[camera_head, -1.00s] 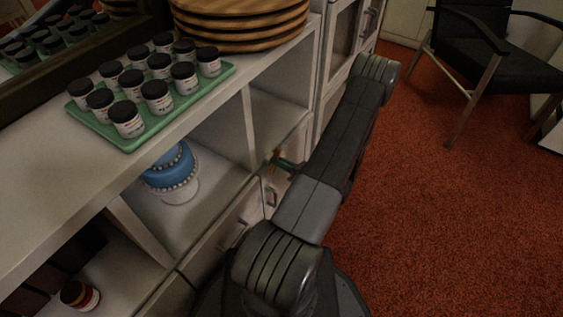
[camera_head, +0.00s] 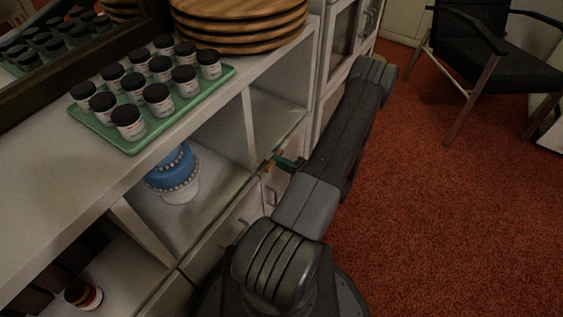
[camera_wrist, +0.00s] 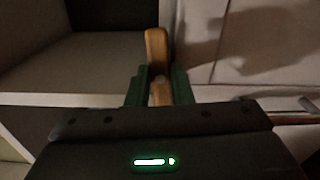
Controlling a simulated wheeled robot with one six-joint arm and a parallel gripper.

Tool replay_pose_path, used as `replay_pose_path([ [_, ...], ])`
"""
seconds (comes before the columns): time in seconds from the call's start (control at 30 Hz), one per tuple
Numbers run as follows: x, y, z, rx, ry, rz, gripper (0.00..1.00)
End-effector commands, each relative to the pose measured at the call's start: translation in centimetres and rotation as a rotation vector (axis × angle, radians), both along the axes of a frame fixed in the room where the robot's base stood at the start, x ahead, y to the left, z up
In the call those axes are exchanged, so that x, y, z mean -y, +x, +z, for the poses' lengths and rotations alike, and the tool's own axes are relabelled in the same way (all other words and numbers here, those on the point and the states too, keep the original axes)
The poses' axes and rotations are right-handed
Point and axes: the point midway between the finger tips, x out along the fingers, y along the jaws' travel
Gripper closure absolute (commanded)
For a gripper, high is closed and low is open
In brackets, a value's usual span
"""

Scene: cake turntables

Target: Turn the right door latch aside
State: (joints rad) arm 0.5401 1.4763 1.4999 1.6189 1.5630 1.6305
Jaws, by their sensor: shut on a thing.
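The latch (camera_wrist: 157,48) is a small orange-brown bar with a rounded end. It stands upright in the wrist view, between the two green fingers of my gripper (camera_wrist: 160,86). The fingers are shut on its lower part, and its upper end sticks out beyond them. In the head view the latch (camera_head: 270,161) is a small orange piece at the cabinet front, just below the open shelf compartments. My gripper (camera_head: 288,163) shows there as a green tip, and my dark arm hides most of it. The pale doors (camera_head: 276,184) below are partly covered by my arm.
A green tray (camera_head: 220,78) of black-lidded jars and stacked wooden boards (camera_head: 240,28) stand on the cabinet top. A blue cake (camera_head: 172,172) sits in a compartment. A red-labelled jar (camera_head: 84,295) is lower left. Red carpet (camera_head: 450,220) is open at right, before a black chair (camera_head: 490,50).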

Motion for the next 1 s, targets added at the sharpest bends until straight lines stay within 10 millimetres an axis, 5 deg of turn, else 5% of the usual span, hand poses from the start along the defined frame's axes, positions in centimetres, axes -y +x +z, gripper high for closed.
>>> replay_pose_path([
  [0.8, 0.06, 0.06, -0.09, -0.102, 0.067, -0.002, 1.0],
  [0.83, 0.06, 0.05, -0.09, -0.102, 0.067, -0.002, 0.76],
  [0.93, 0.05, 0.04, -0.09, -0.101, 0.067, -0.002, 0.58],
  [1.0, 0.04, 0.03, -0.09, -0.101, 0.066, -0.001, 0.58],
])
